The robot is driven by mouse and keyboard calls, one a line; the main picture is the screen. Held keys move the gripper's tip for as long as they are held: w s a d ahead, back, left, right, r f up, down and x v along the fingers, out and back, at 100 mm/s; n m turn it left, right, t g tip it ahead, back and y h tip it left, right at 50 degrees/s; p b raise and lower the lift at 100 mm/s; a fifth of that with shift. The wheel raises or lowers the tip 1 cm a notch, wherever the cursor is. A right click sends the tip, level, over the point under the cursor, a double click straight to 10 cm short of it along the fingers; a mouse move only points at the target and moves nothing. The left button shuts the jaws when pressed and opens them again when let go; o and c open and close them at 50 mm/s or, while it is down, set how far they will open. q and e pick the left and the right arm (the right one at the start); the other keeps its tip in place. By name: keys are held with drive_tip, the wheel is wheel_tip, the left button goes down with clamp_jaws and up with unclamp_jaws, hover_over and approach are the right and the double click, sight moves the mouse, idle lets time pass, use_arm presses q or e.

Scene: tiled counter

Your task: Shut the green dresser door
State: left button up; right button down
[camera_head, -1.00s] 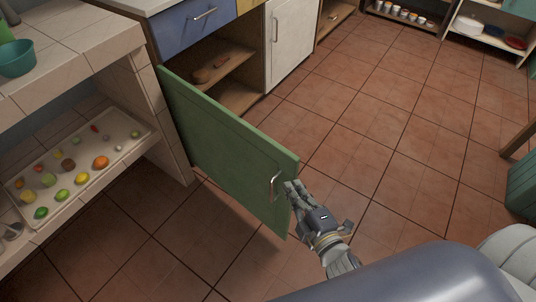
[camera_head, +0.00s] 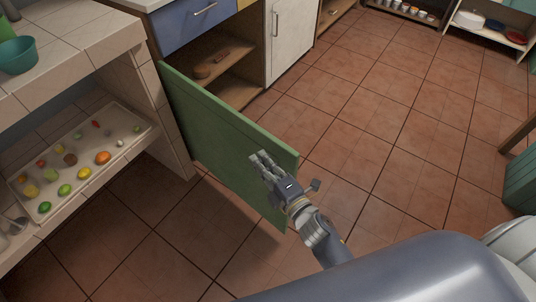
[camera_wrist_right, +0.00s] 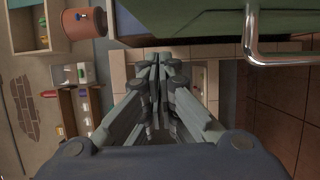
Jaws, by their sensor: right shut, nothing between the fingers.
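The green dresser door (camera_head: 225,130) stands wide open, swung out from the dresser over the floor. My right gripper (camera_head: 258,158) is shut and empty, in front of the door's outer face near its free end. It hides the door handle in the head view. In the right wrist view the gripper (camera_wrist_right: 158,62) points ahead with its fingers together, and the green door (camera_wrist_right: 190,18) runs along the top. The metal handle (camera_wrist_right: 250,45) shows at the upper right, apart from the fingers. My left gripper is not in view.
The open dresser compartment (camera_head: 235,88) holds brown items on its shelf. A blue drawer (camera_head: 195,22) and a white door (camera_head: 291,40) are shut. A tiled counter (camera_head: 75,50) with a tray of produce (camera_head: 40,207) below stands left. Open tiled floor (camera_head: 400,130) lies right.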

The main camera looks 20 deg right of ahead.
drive_tip(key=shift+w+d, duration=0.35)
drive_tip(key=shift+d, duration=0.25)
drive_tip(key=shift+w+d, duration=0.3)
drive_tip(key=shift+d, duration=0.3)
drive_tip(key=shift+d, duration=0.1)
